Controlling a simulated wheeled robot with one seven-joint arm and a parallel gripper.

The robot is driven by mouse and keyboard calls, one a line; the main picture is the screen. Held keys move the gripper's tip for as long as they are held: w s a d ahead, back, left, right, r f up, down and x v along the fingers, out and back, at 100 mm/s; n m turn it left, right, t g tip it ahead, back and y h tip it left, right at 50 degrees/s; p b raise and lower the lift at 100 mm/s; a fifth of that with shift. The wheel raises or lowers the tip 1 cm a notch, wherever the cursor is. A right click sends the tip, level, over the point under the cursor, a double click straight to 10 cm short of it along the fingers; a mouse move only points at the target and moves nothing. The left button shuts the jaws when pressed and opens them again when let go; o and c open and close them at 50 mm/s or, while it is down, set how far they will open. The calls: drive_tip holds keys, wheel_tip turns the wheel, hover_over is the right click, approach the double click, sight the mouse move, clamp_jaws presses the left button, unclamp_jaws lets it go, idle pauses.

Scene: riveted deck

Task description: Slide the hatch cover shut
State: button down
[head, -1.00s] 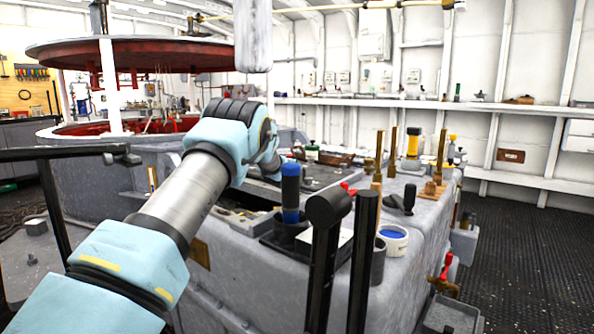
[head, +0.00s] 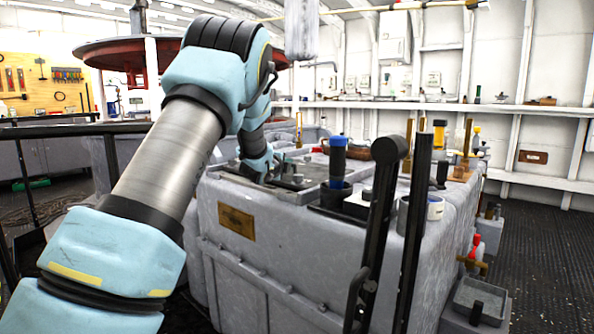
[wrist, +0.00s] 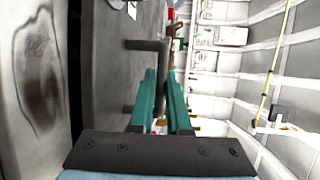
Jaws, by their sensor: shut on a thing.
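The hatch cover appears in the wrist view as a flat grey plate (wrist: 103,60), with a dark bar handle (wrist: 148,45) standing out from it. My gripper's green fingers (wrist: 163,78) are closed around the handle. In the head view my gripper (head: 277,172) is low over the top of the grey console (head: 285,245), near its left front end. The forearm and wrist hide much of the cover and opening there. I cannot tell how much of the opening is covered.
On the console top, a blue-capped cylinder (head: 337,160) stands in a dark holder, right of my gripper. Two black upright levers (head: 412,235) stand in front. A black railing (head: 70,130) is at left.

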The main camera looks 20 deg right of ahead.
drive_tip(key=s+a, duration=0.1)
drive_tip(key=a, duration=0.1)
drive_tip(key=s+a+b, duration=0.1)
drive_tip(key=shift+s+a+f, duration=0.1)
drive_tip(key=shift+a, duration=0.45)
drive_tip(key=shift+a+f, duration=0.1)
drive_tip(key=c, duration=0.9)
unclamp_jaws()
drive_tip(key=shift+s+r, duration=0.15)
drive_tip(key=shift+r, duration=0.05)
drive_tip(key=v, duration=1)
drive_tip(key=shift+s+a+p, duration=0.2)
drive_tip(key=shift+p, duration=0.1)
drive_tip(key=shift+a, duration=0.1)
